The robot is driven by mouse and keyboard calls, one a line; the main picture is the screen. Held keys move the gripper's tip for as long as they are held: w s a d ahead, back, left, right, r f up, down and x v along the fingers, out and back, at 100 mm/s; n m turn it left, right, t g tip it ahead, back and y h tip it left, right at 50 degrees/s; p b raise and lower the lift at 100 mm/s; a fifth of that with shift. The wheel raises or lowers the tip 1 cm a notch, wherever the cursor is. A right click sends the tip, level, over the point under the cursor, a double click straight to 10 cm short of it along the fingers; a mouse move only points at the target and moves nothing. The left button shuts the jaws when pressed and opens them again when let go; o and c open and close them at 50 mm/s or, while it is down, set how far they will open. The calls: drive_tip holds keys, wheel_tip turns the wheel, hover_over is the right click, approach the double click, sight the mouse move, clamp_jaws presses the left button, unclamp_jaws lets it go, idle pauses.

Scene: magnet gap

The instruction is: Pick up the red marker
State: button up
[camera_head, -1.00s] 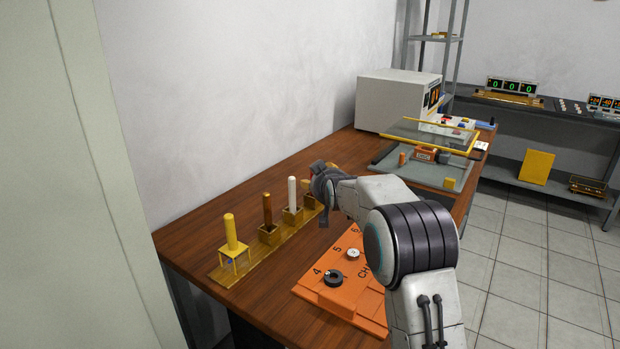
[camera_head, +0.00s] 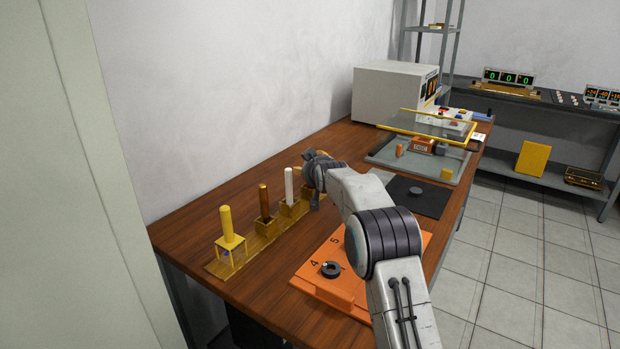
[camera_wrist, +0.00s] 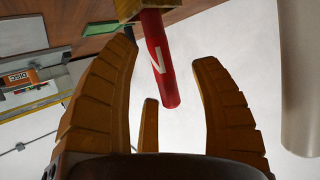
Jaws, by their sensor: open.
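The red marker (camera_wrist: 157,60) shows in the wrist view with a white letter N on its side. One end is in a yellow-brown holder (camera_wrist: 130,10) at the top edge, and the other end points down in the picture, towards my gripper. My gripper (camera_wrist: 164,52) is open, with brown ribbed fingers to the left and right of the marker and a third finger below its free end. I see no clear contact. In the head view my gripper (camera_head: 314,170) is beyond the white rod, at the far end of the holder row. The marker is hidden there.
The white rod also looms at right in the wrist view (camera_wrist: 298,80). An orange board (camera_head: 330,290) lies under my arm. The wall is behind the row.

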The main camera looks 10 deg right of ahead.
drive_tip(key=shift+w+f, duration=0.25)
drive_tip(key=shift+w, duration=0.2)
drive_tip(key=c, duration=1.1)
